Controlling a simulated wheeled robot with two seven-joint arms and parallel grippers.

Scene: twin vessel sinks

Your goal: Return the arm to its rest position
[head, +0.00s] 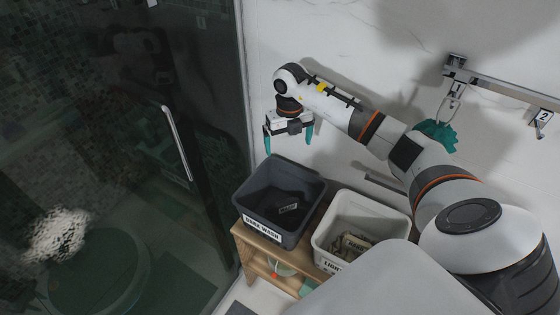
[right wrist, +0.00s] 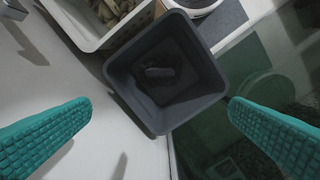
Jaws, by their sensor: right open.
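My right arm comes in from the right side of the head view and reaches across to the left. Its gripper (head: 289,140) points down with its teal fingers spread, above the dark bin. In the right wrist view the two teal fingers (right wrist: 160,125) stand wide apart with nothing between them. The dark bin (head: 262,229), labelled "DARK WASH", sits below the gripper with a dark item (head: 288,208) inside. The bin also shows in the right wrist view (right wrist: 160,117). My left gripper is not in view.
A white bin (head: 320,237) with beige cloth inside stands right of the dark bin, on a wooden shelf (head: 247,240). A wall rail (head: 500,86) has numbered hooks, with a teal item (head: 441,134) hanging at hook 1. A dark glass door (head: 205,120) with a handle is at left.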

